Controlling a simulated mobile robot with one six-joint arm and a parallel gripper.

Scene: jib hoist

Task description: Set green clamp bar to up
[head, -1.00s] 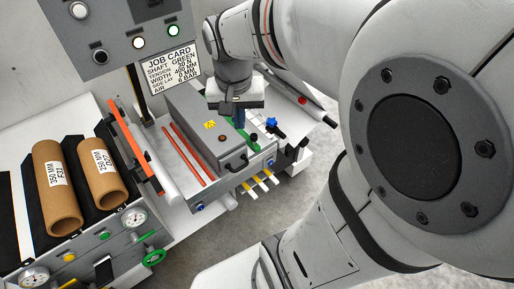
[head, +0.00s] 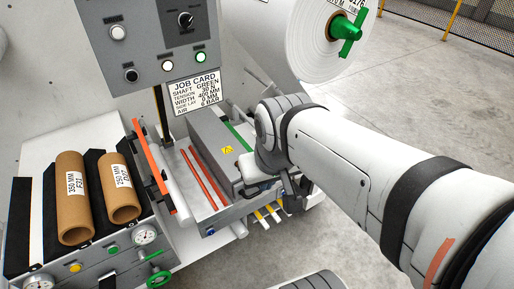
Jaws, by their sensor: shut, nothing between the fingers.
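A thin green bar (head: 237,137), which looks like the green clamp bar, lies on the machine bed just behind the grey box with the yellow warning label. Its near right end is hidden by my wrist, so I cannot tell how far it is raised. My gripper (head: 287,188) is at the right end of the grey box, low and close to the machine's edge. It is shut and empty, and mostly hidden behind my wrist.
The grey box (head: 211,138) stands between two red bars (head: 203,176) and the green bar. An orange bar (head: 152,165) rises at the left. Several yellow-tipped levers (head: 268,211) stick out in front. A white roll (head: 320,45) with a green handle hangs above right.

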